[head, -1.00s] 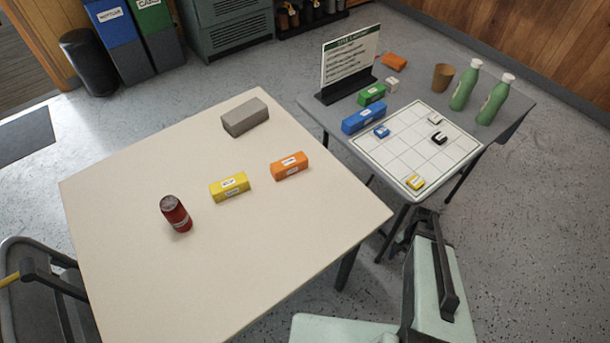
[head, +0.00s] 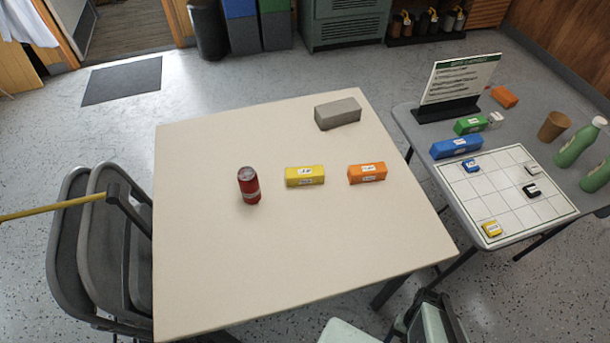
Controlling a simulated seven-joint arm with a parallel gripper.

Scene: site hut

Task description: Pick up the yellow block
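A yellow block (head: 304,176), a short bar with white labels, lies on the cream table (head: 230,275). It stands between a red can (head: 249,185) on its left and an orange block (head: 367,173) on its right, apart from both. A smaller yellow piece with a white label (head: 492,229) sits at the near left corner of the white gridded board (head: 508,215) on the grey table. My gripper is not seen in the head view.
A grey block (head: 338,113) lies at the cream table's far right. The grey table (head: 408,119) holds a sign (head: 458,84), blue (head: 456,146) and green (head: 470,126) blocks, a brown cup (head: 554,126) and green bottles (head: 580,143). Folding chairs (head: 97,240) stand left. The cream table's front is clear.

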